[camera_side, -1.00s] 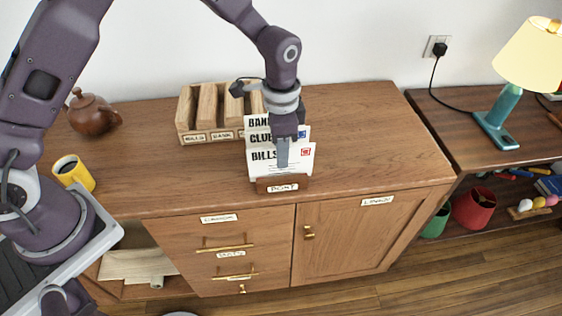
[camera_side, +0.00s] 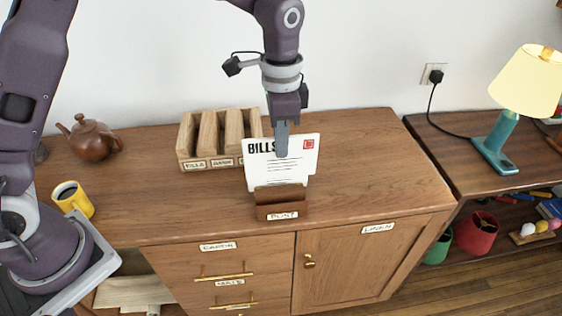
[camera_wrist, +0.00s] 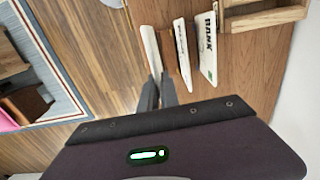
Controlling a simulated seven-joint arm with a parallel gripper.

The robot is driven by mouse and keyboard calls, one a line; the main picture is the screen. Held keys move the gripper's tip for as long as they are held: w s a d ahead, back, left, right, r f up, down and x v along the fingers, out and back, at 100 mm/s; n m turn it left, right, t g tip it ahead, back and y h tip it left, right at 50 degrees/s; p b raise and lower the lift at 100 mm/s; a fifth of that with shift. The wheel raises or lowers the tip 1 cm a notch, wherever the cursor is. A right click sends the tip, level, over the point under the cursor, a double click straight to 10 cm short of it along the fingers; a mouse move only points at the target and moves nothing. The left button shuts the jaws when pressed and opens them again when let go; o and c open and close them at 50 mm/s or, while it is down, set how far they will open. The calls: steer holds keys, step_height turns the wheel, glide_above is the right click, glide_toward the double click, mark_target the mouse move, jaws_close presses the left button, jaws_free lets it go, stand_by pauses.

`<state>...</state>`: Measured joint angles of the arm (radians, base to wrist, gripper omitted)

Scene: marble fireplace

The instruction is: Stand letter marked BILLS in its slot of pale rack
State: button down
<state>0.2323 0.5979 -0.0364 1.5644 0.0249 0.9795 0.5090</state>
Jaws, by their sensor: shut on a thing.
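My gripper (camera_side: 281,152) is shut on the top edge area of the white letter marked BILLS (camera_side: 262,160), its face to the side camera. The letter is upright, raised above the brown POST holder (camera_side: 281,204); its lower part overlaps other white paper. In the wrist view the held letter (camera_wrist: 151,45) is edge-on between my fingertips (camera_wrist: 159,95). The letter marked BANK (camera_wrist: 208,45) and another letter (camera_wrist: 182,55) stand beside it; the BILLS letter hides them mostly in the side view. The pale rack (camera_side: 194,165) stands behind left, its slots labelled, BILLS leftmost.
A brown teapot (camera_side: 92,140) and a yellow mug (camera_side: 74,200) stand left on the cabinet top. The wooden top (camera_side: 375,160) is clear at right. A teal lamp (camera_side: 505,135) stands on the lower table at right.

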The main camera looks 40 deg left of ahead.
step_height(320, 180, up, 12)
steer(key=w+a+n, duration=0.2)
steer(key=a+n, duration=1.6)
steer(key=a, duration=1.5)
step_height(320, 180, down, 14)
steer(key=shift+w+f, duration=0.15)
steer(key=shift+f, duration=0.1)
steer(key=shift+d+f, duration=0.15)
steer(key=shift+f, duration=0.05)
steer(key=shift+f, duration=0.75)
steer(key=shift+f, duration=0.2)
steer(key=shift+f, duration=0.75)
